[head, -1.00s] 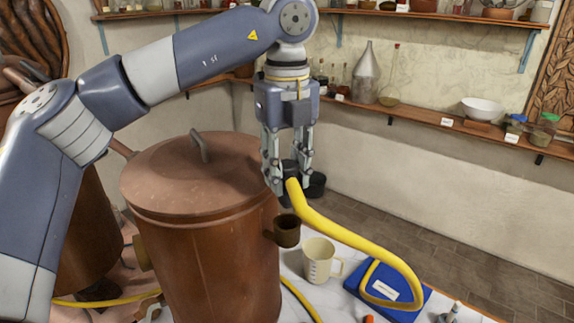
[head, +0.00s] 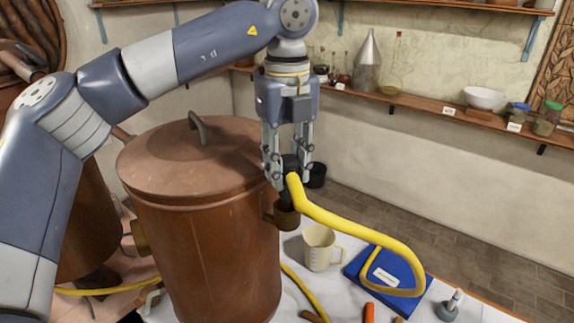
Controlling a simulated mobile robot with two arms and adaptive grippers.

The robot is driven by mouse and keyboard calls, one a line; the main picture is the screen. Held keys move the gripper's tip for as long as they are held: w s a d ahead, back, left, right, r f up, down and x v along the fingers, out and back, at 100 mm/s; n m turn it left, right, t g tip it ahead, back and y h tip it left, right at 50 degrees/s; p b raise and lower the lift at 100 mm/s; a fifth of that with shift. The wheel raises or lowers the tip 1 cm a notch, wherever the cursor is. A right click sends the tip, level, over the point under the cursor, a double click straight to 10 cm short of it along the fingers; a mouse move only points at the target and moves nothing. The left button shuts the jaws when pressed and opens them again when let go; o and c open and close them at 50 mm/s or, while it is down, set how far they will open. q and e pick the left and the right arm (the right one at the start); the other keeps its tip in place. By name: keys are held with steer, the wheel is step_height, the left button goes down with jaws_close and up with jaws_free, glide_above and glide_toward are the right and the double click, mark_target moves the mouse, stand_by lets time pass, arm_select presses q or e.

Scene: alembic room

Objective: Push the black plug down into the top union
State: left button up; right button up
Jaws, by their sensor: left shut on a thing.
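My left gripper (head: 288,175) is shut on the black plug (head: 286,196), which has a yellow hose (head: 345,225) running from it to the right. The plug points down, and its lower end is at the mouth of the brown top union (head: 285,218) on the right side of the copper vessel (head: 205,235). I cannot tell how far the plug is inside the union. The fingers hide part of the plug. My right gripper is not in view.
A beige measuring jug (head: 318,250) stands just below and right of the union. The hose loops over a blue book (head: 365,268) on the white table. The vessel's lid handle (head: 198,128) rises left of the gripper. A dark pot (head: 316,175) is behind the gripper.

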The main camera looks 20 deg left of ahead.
mark_target(287, 188)
arm_select(q)
steer(key=shift+f+b, duration=0.45)
stand_by(0.8)
steer(key=shift+f+b, duration=0.4)
steer(key=shift+f, duration=0.1)
stand_by(0.3)
stand_by(0.6)
steer(key=shift+f+b, duration=0.65)
steer(key=shift+f, duration=0.05)
stand_by(0.4)
stand_by(0.6)
steer(key=shift+f+b, duration=0.8)
steer(key=shift+b, duration=0.05)
stand_by(1.6)
steer(key=o, duration=1.2)
steer(key=shift+c, duration=0.2)
